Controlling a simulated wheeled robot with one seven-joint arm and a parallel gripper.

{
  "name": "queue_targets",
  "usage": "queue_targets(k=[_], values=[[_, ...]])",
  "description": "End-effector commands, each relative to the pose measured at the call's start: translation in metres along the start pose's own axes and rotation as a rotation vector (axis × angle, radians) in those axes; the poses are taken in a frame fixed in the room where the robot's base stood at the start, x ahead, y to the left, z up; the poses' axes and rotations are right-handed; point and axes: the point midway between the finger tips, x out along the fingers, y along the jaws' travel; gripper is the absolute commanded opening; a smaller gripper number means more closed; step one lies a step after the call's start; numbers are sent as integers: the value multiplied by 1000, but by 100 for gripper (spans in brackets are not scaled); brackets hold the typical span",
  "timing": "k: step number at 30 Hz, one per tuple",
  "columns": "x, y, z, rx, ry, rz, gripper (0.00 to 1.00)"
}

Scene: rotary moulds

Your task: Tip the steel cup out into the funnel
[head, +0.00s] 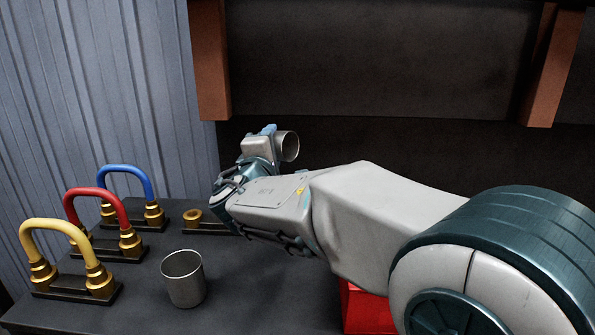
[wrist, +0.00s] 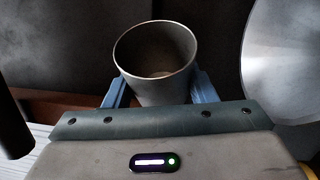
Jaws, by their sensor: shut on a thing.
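A steel cup (wrist: 155,85) sits between the blue fingers of my gripper (wrist: 160,94), which is shut on it. In the wrist view I look into its mouth; the inside is dark with a brownish bottom, and I cannot tell whether it holds anything. In the head view this cup (head: 289,146) is raised beyond my forearm at my gripper (head: 271,131), strongly tilted with its mouth to the right. A large pale metal round shape (wrist: 286,62), likely the funnel, shows at the right edge of the wrist view, apart from the cup. No funnel is visible in the head view.
A second steel cup (head: 184,280) stands upright on the dark table (head: 235,300). Yellow (head: 58,225), red (head: 98,194) and blue (head: 127,170) hoops on brass fittings line the left side. A red block (head: 368,310) is partly hidden under my arm.

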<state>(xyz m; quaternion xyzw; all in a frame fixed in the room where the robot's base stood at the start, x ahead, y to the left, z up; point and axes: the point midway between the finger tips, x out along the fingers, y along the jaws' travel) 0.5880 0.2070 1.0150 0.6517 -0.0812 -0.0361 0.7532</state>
Motion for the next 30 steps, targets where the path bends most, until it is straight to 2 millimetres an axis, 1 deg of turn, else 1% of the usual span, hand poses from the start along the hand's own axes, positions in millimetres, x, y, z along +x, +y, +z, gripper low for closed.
queue_targets(k=[1, 3, 8, 14, 26, 30], values=[[2, 12, 1, -23, 3, -11, 23], [2, 14, 1, -52, 7, -24, 23], [3, 2, -4, -84, 10, -36, 23], [3, 2, -5, -96, 12, -41, 23], [6, 2, -14, -183, 24, -77, 23], [7, -4, -16, -278, 37, -118, 23]])
